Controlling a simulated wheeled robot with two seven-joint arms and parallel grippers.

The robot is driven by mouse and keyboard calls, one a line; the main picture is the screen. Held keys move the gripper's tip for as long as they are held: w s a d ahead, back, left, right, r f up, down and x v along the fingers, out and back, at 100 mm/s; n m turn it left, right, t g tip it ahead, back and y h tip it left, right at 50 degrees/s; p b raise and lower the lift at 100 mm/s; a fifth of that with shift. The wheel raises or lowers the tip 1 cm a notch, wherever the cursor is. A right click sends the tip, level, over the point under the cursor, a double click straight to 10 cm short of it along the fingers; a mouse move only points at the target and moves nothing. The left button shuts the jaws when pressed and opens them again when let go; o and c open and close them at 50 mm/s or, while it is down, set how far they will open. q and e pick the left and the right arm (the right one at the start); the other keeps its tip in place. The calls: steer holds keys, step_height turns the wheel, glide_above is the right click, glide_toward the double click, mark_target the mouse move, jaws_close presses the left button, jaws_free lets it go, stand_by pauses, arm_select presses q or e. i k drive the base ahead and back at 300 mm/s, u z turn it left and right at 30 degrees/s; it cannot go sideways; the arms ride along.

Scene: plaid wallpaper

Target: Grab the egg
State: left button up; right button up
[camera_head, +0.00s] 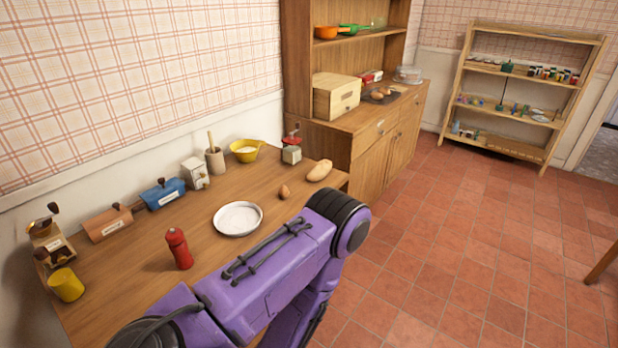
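A small brown egg (284,192) lies on the wooden counter (195,225), between a white plate (238,219) and a tan loaf-like item (319,171). One of my purple arms reaches across the front edge of the counter from the bottom of the head view. Its elbow-like joint is just right of and in front of the egg. No gripper shows, so I cannot see whether either one is open or shut. More brown eggs (378,95) sit on a dark tray on the farther cabinet.
A red pepper mill (178,248), a yellow cup (66,285) and a yellow bowl (246,151) stand on the counter. A red-topped grinder (291,150) stands behind the egg. A wooden shelf (520,95) is at the back right. The tiled floor on the right is mostly clear.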

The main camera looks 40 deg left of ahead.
mark_target(283, 192)
steer(key=u, duration=0.05)
steer(key=i, duration=2.4)
steer(key=u, duration=3.15)
